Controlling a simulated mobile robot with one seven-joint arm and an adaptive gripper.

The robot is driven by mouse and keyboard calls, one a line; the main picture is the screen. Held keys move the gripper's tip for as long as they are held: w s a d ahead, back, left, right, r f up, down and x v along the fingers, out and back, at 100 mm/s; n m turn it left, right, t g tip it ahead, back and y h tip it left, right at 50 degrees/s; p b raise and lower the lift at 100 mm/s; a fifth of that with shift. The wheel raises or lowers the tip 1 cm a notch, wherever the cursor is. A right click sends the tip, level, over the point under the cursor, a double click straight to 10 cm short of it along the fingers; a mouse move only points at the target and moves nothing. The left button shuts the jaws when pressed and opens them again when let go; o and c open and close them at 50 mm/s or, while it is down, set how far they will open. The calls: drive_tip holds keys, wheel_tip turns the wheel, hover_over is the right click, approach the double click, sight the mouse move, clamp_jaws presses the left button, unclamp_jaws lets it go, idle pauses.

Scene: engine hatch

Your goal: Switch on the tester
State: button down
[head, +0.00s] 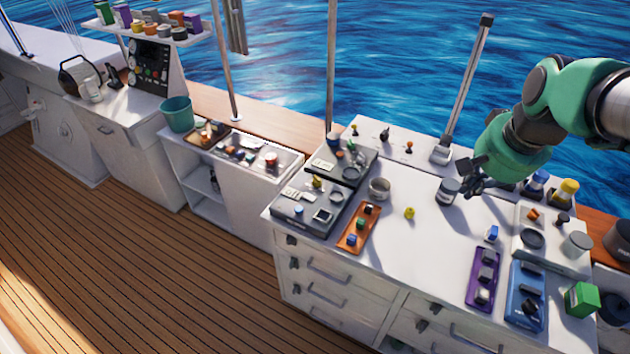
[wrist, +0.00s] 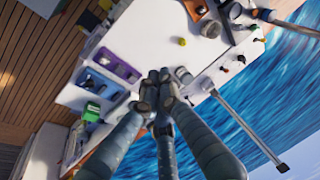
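No label marks the tester, so I cannot tell which device it is. Candidates on the white worktop (head: 425,250) are a grey panel (head: 290,207) with a screen and knobs at its left, and a white unit (head: 577,262) with a dark round part at its right. My gripper (head: 474,184) is above the back of the worktop, just right of a grey jar (head: 449,191). In the wrist view my gripper (wrist: 158,78) has its fingertips together with nothing visible between them. The jar (wrist: 183,75) is close beside the fingers there; contact is unclear.
Purple (head: 471,292) and blue (head: 516,315) trays and a green box (head: 582,300) stand at the front right. An orange tray (head: 347,241), a metal cup (head: 380,188) and a yellow knob (head: 409,213) are further left. A post (head: 465,85) rises behind. The worktop's middle is mostly free.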

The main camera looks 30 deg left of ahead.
drive_tip(key=w+a+f+p, duration=0.1)
drive_tip(key=w+a+p, duration=0.2)
drive_tip(key=w+a, duration=0.55)
drive_tip(key=g+p, duration=0.3)
drive_tip(key=p, duration=0.7)
hover_over(307, 196)
drive_tip(key=d, duration=0.3)
wheel_tip(307, 196, down, 18)
drive_tip(key=shift+w+a+f, duration=0.15)
drive_tip(key=shift+f, duration=0.05)
drive_tip(key=shift+f, duration=0.1)
drive_tip(key=shift+a+f+p, duration=0.25)
drive_tip(key=shift+a+f, duration=0.1)
drive_tip(key=shift+f, duration=1.9)
drive_tip(key=shift+a+f+p, duration=0.25)
drive_tip(key=shift+a+f, duration=0.15)
drive_tip(key=shift+f, duration=1.9)
drive_tip(key=shift+a+f+p, duration=0.25)
drive_tip(key=shift+a+f, duration=0.1)
drive_tip(key=shift+f, duration=1.9)
drive_tip(key=shift+f, duration=0.1)
